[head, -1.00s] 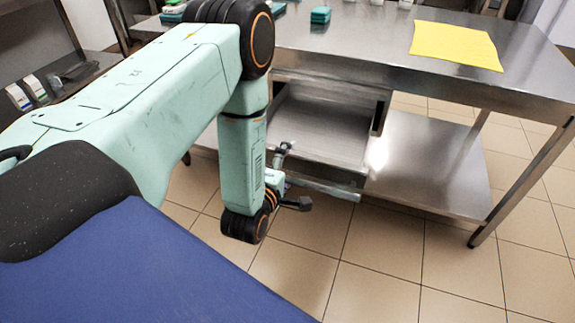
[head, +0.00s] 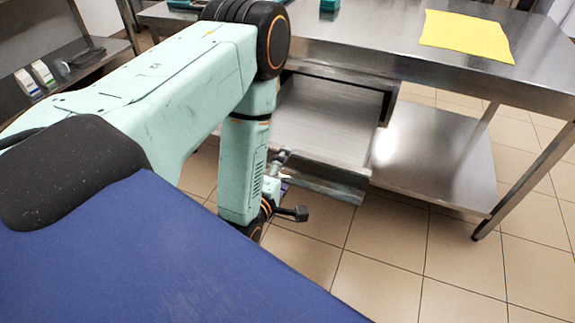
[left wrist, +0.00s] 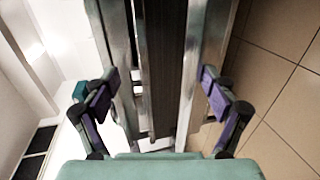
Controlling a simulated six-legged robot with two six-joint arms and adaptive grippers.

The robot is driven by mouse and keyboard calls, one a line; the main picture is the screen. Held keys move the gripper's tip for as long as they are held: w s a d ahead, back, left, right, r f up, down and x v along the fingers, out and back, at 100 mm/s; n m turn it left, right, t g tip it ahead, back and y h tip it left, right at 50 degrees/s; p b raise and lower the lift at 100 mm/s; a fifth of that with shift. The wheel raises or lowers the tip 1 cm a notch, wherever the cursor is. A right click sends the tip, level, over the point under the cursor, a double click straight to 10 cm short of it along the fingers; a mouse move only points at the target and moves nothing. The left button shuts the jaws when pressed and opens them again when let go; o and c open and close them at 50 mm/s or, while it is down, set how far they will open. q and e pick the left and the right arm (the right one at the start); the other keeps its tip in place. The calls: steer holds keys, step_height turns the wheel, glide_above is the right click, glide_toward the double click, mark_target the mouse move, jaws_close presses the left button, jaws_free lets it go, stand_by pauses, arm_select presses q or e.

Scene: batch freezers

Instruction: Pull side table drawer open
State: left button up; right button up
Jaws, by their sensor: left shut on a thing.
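The side table is a steel table (head: 440,72) with a lower shelf. Its steel drawer (head: 330,115) stands pulled out, with its bare inside showing from above. The drawer front (head: 330,180) faces me at its near end. My left gripper (head: 289,187) is at the left part of this front, partly hidden behind my own arm. In the left wrist view, the purple-padded fingers of my left gripper (left wrist: 160,88) stand on either side of the metal drawer front (left wrist: 190,60), shut on its handle edge. My right gripper is not in view.
The lower shelf (head: 430,160) is bare. Another shelf unit (head: 60,65) stands at far left. The tiled floor (head: 390,250) before the table is clear.

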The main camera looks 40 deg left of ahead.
arm_select(q)
steer(key=shift+r, duration=0.6)
steer(key=shift+c, duration=0.4)
steer(key=shift+s+d+r, duration=0.1)
steer(key=shift+s+d, duration=0.1)
steer(key=shift+s, duration=0.2)
steer(key=c, duration=0.3)
steer(key=shift+s+d, duration=0.25)
steer(key=shift+s, duration=0.85)
steer(key=shift+s+d, duration=0.1)
steer(key=shift+s, duration=0.2)
steer(key=shift+s, duration=0.1)
